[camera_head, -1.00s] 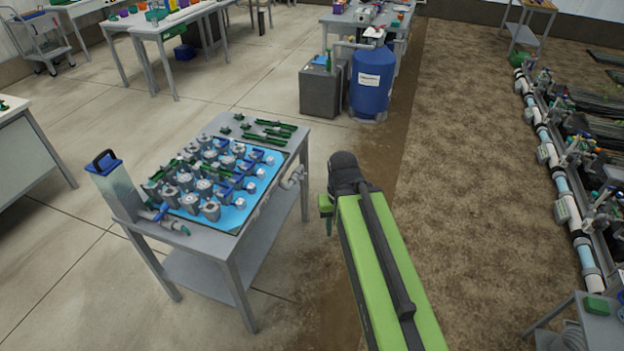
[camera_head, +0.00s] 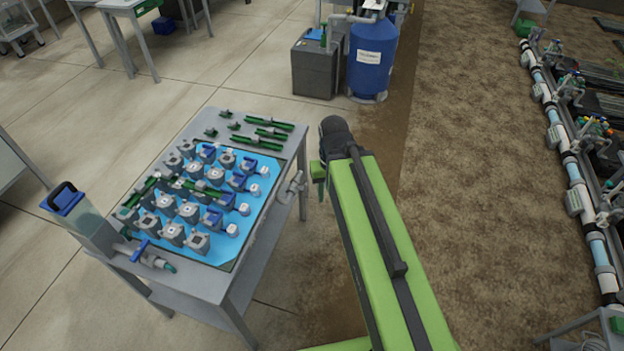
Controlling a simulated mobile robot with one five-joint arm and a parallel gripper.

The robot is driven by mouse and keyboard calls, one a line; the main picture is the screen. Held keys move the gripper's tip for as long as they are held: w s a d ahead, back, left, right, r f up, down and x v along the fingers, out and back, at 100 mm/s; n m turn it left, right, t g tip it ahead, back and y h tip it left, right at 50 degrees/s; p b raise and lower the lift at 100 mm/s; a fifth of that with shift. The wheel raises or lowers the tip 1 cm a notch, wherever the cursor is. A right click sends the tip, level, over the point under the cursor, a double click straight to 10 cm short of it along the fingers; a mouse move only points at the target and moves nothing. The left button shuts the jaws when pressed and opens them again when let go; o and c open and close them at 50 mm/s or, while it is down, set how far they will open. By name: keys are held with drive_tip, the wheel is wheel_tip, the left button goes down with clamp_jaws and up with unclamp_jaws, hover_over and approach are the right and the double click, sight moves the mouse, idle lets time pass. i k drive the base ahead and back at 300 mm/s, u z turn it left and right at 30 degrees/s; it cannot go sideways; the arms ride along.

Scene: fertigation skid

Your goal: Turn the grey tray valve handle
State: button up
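A grey metal table (camera_head: 245,262) stands left of centre with a blue tray (camera_head: 262,165) on it. A grey valve-like fitting (camera_head: 293,188) is fixed at the table's right edge; it looks like the grey tray valve, but its handle is too small to make out clearly. My green arm reaches up from the bottom of the view, right of the table. My gripper (camera_head: 319,180) seems to be at its far end, just right of the fitting and apart from it in the picture. Its fingers are not clear enough to show whether they are open.
Several grey and blue valve parts fill the tray, with green pieces (camera_head: 270,133) behind it. A blue tank (camera_head: 371,70) stands behind. Bare soil right of my arm is clear.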

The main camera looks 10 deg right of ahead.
sight(306, 189)
drive_tip(key=u, duration=5.25)
drive_tip(key=i, duration=0.1)
drive_tip(key=z, duration=2.8)
drive_tip(key=k, duration=1)
drive_tip(key=z, duration=0.95)
drive_tip(key=i, duration=1)
drive_tip(key=u, duration=0.1)
